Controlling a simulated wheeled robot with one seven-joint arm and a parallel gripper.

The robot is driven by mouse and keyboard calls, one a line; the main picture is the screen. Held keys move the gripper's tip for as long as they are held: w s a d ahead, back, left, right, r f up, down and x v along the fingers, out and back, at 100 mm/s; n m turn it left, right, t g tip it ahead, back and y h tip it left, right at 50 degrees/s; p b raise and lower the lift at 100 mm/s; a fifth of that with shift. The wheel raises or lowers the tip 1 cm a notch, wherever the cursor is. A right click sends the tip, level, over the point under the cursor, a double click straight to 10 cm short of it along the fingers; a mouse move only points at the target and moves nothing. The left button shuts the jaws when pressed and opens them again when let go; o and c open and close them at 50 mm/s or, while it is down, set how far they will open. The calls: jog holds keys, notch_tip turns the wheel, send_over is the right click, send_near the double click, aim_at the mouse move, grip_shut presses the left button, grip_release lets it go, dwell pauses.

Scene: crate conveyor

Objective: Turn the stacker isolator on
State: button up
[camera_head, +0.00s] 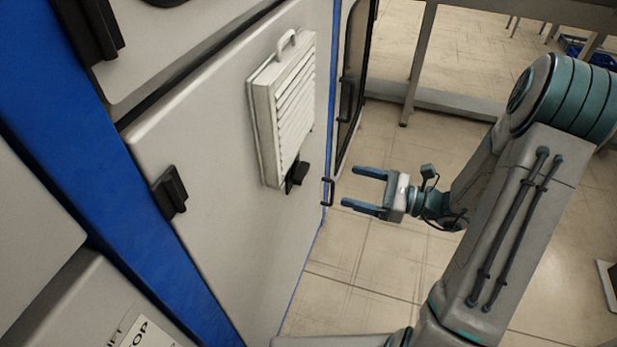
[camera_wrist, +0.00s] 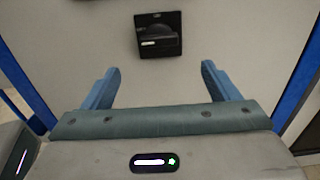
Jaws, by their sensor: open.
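A black switch-like block, which looks like the isolator (camera_head: 297,176), is mounted on the pale cabinet door below a louvred vent. In the wrist view the isolator (camera_wrist: 159,34) is at the top middle, a dark square housing with a raised part and a small white label. I cannot tell its on or off position. My gripper (camera_head: 352,187) is open and empty, to the right of the isolator and apart from it, pointing at the door. In the wrist view my gripper's fingers (camera_wrist: 161,70) stand wide apart, below and either side of the isolator.
The white louvred vent (camera_head: 280,110) stands out from the door above the isolator. A black latch (camera_head: 170,190) is on the door's left side and a dark handle (camera_head: 328,191) at its right edge. The tiled floor (camera_head: 370,265) below my gripper is clear.

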aim_at(306, 174)
jog(key=b+x, duration=0.1)
jog(key=x, duration=1.1)
jog(key=shift+b, duration=0.4)
jog(key=shift+d, duration=0.1)
jog(key=c, duration=1)
